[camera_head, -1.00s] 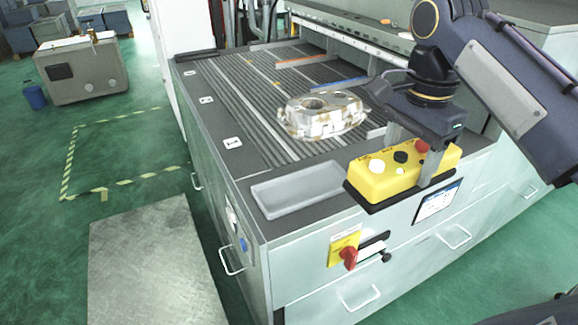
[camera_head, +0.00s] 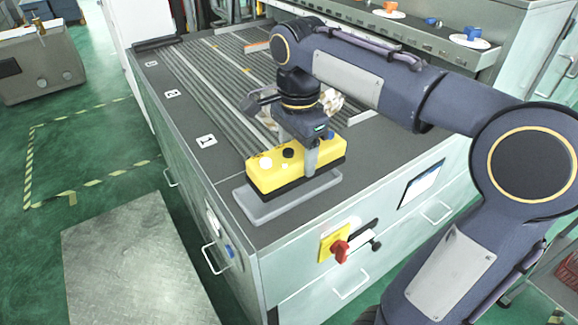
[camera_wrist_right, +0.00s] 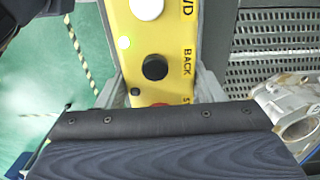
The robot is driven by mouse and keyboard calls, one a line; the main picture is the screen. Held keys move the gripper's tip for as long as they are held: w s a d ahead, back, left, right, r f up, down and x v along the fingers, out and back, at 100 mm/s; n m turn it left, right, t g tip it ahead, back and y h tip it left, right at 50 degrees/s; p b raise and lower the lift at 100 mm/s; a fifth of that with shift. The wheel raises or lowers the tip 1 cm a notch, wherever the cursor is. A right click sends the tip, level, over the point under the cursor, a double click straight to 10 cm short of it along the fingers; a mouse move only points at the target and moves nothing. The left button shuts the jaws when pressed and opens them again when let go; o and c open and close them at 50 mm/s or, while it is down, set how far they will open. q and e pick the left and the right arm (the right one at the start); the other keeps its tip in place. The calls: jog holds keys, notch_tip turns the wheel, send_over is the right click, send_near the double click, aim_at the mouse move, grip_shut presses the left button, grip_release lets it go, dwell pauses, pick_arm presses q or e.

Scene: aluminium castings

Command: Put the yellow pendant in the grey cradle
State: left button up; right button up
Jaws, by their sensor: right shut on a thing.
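The yellow pendant (camera_head: 262,174), a box with white, black and other buttons, is level over the grey cradle (camera_head: 262,212) at the front edge of the bench. The cradle's near rim and right end show below it; I cannot tell whether the pendant touches the cradle. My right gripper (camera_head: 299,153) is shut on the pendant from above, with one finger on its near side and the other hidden. The pendant also fills the middle of the right wrist view (camera_wrist_right: 150,38). My left gripper is not in view.
The aluminium casting (camera_head: 332,101) sits on the slatted bench top behind my right gripper, partly hidden by it. A red rotary switch (camera_head: 340,250) sticks out of the bench front. Small plates with blue and orange parts stand on the back ledge.

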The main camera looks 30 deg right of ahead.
jog(key=shift+w+a+f, duration=0.35)
jog(key=shift+f, duration=0.15)
jog(key=shift+w+a+f, duration=0.1)
jog(key=shift+f, duration=0.9)
jog(key=shift+w+a+f, duration=0.1)
jog(key=shift+f, duration=0.85)
jog(key=shift+f, duration=0.1)
jog(key=o, duration=1.4)
notch_tip(320, 180, up, 12)
jog(key=shift+r+p, duration=0.1)
jog(key=shift+p, duration=0.35)
jog(key=s+a+f+n+t+y, duration=0.1)
jog(key=s+f+n+t, duration=0.1)
jog(key=s+f+n, duration=0.3)
jog(key=s+a+f+n+t+y, duration=0.1)
jog(key=s+f+n, duration=0.4)
jog(key=s+f, duration=0.1)
jog(key=s+a+f+n+t+y, duration=0.1)
jog(key=s+a+f+n+t, duration=0.1)
jog(key=s+f+n, duration=0.3)
jog(key=shift+s+a+f+t+y, duration=0.1)
jog(key=shift+s+f+t+y, duration=0.2)
jog(key=shift+s+f+y, duration=0.15)
